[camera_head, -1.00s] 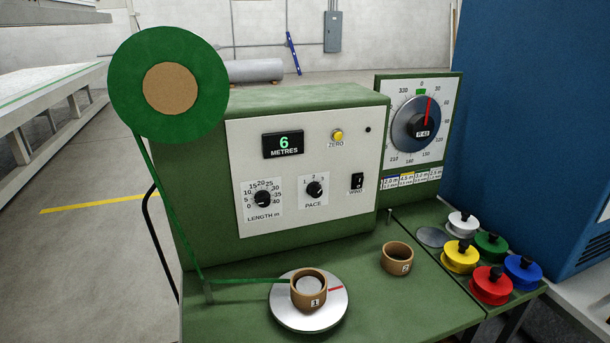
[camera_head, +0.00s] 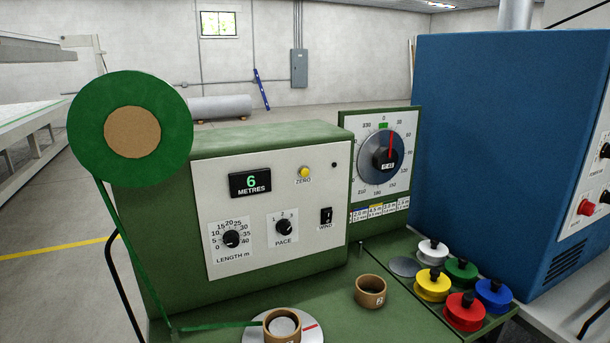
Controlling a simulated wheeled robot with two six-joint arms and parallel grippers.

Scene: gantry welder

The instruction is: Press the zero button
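The zero button (camera_head: 305,172) is a small round yellow button on the white front panel (camera_head: 262,255) of a green machine. The label ZERO is printed just below it. To its left a dark display (camera_head: 250,184) reads 6 METRES in green digits. Neither of my grippers shows in the head view, and nothing covers the button.
The panel also has a length knob (camera_head: 231,239), a pace knob (camera_head: 283,227) and a wind switch (camera_head: 326,216). A green reel (camera_head: 85,125) stands at left. Coloured spools, including a red one (camera_head: 464,312), and a cardboard core (camera_head: 370,292) stand at front right. A blue cabinet (camera_head: 480,140) is behind.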

